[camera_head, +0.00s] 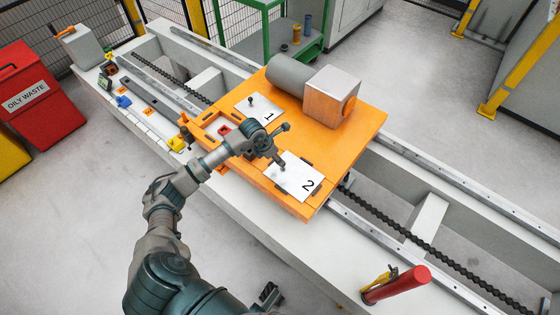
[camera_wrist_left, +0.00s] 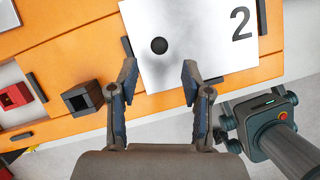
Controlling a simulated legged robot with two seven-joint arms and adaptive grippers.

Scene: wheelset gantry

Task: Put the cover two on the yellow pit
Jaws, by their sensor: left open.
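Cover two (camera_head: 300,184) is a white plate marked "2" lying on the near corner of the orange platform (camera_head: 345,140). In the left wrist view, cover two (camera_wrist_left: 205,65) has a dark round knob (camera_wrist_left: 159,45). My left gripper (camera_head: 277,162) is over the knob side of cover two. In the wrist view its open fingers (camera_wrist_left: 160,82) point at the plate, with the knob ahead between their lines and nothing held. I cannot pick out a distinct yellow pit; an opening (camera_head: 215,126) shows in the platform's left part. My right gripper is not identifiable.
Cover one (camera_head: 260,108) lies farther back on the platform. A grey cylinder (camera_head: 288,75) with a box-shaped end (camera_head: 332,97) stands behind. Small coloured parts (camera_head: 124,101) lie along the left ledge.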

